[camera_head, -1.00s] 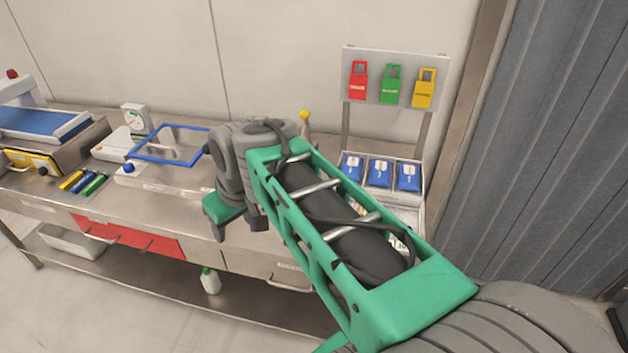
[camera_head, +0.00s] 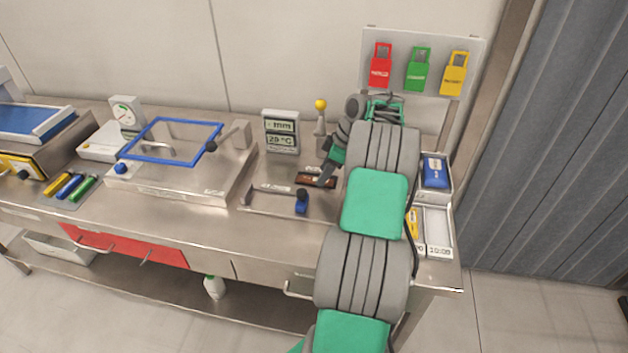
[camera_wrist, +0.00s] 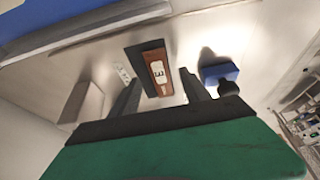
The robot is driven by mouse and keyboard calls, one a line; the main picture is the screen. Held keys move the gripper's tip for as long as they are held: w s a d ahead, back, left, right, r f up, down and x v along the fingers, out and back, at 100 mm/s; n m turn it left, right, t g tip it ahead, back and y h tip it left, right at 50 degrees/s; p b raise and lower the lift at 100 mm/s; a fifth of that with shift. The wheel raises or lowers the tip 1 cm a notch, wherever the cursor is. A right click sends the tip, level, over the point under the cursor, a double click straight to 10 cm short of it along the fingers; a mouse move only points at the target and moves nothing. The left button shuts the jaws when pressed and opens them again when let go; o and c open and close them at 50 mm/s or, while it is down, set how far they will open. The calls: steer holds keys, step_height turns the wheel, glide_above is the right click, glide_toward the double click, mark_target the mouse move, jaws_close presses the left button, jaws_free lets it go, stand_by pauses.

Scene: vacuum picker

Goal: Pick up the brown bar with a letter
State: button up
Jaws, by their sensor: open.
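The brown bar (camera_wrist: 157,72) carries a white label with a dark letter, which looks like an E. It lies in a dark holder on a metal plate. In the head view the bar (camera_head: 317,181) is small, just below my gripper (camera_head: 328,172). In the wrist view my gripper (camera_wrist: 163,88) is open, with one dark finger on each side of the bar's near part. The fingers look apart from the bar; the exact height gap cannot be told.
A blue block with a black knob (camera_wrist: 220,75) stands close right of the bar. A display reading 20 °C (camera_head: 281,131) and a yellow-topped post (camera_head: 320,118) stand behind. The blue-framed lid (camera_head: 172,141) is at left. Trays (camera_head: 436,225) are at right.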

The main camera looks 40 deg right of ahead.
steer(key=shift+x, duration=1)
jaws_close()
